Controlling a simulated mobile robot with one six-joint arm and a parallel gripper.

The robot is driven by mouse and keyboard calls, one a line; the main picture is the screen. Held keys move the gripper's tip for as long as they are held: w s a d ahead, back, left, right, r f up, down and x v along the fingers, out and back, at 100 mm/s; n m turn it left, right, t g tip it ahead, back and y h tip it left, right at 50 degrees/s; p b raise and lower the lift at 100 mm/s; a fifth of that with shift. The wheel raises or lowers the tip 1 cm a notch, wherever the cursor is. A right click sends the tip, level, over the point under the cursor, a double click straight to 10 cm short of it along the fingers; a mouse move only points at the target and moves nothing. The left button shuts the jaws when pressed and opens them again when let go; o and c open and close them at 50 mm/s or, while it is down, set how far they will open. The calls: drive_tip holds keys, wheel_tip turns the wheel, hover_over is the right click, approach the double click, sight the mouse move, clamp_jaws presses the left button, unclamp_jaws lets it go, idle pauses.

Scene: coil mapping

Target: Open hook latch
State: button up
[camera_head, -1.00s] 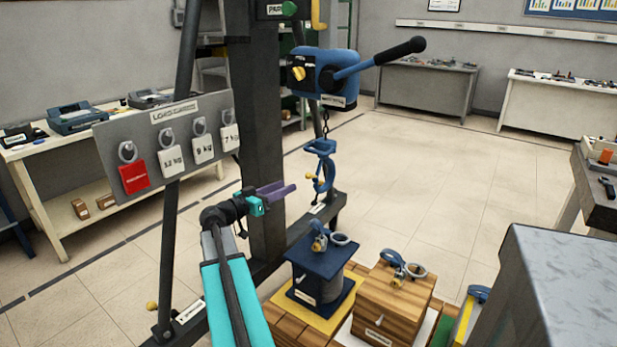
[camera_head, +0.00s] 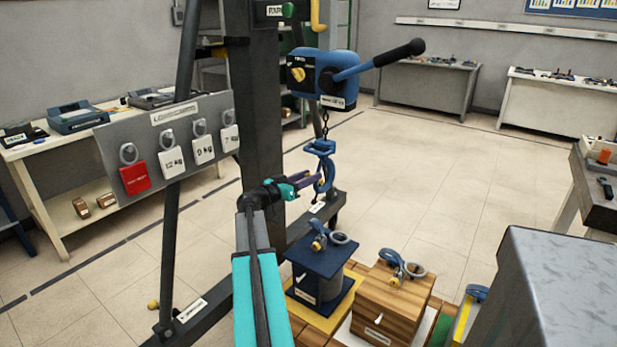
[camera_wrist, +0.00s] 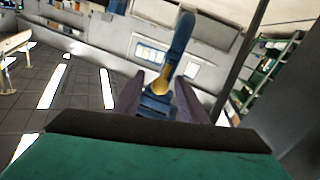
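The blue hook (camera_head: 326,172) hangs on a chain below the blue lever hoist (camera_head: 322,78). My gripper (camera_head: 314,181) has its purple fingers at the hook's left side, and they hide the latch there in the head view. In the wrist view the hook (camera_wrist: 181,45) rises ahead, with a brass latch knob (camera_wrist: 160,83) on a blue part. The two fingers stand apart on either side of that part, so the gripper is open. I cannot tell whether a finger touches it.
A dark blue weight (camera_head: 320,268) and a wooden crate (camera_head: 390,305), each with a ring on top, stand below the hook. The dark column (camera_head: 258,120) is left of the hook. A grey tag board (camera_head: 112,150) is further left. A grey block (camera_head: 560,290) fills the lower right.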

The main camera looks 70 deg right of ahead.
drive_tip(key=shift+d, duration=0.1)
clamp_jaws()
